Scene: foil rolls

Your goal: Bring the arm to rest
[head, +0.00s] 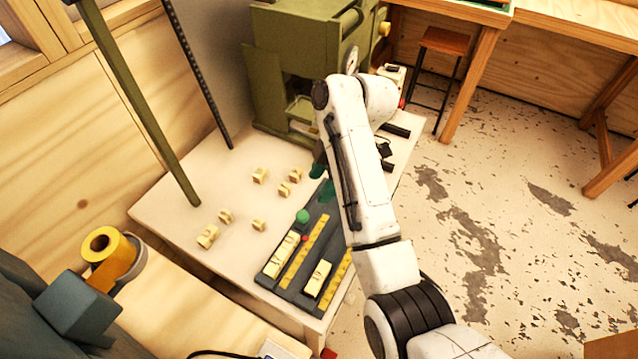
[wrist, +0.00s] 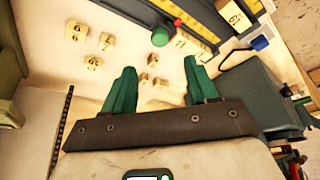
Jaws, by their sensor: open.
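My white arm reaches over the pale table from the lower right in the head view. My gripper (head: 322,180) is mostly hidden behind the arm there, with only a bit of its green fingers showing. In the wrist view my gripper (wrist: 160,88) has its two green fingers spread wide apart with nothing between them held. It hangs above the table (head: 165,205), beside the dark tray (head: 312,300).
Several small cream blocks (head: 259,176) are scattered on the table. The tray holds cream blocks, yellow rulers (head: 304,252) and a green knob (head: 303,216). A green machine (head: 275,60) stands behind. A yellow roll (head: 101,243) is at the left. Open floor lies to the right.

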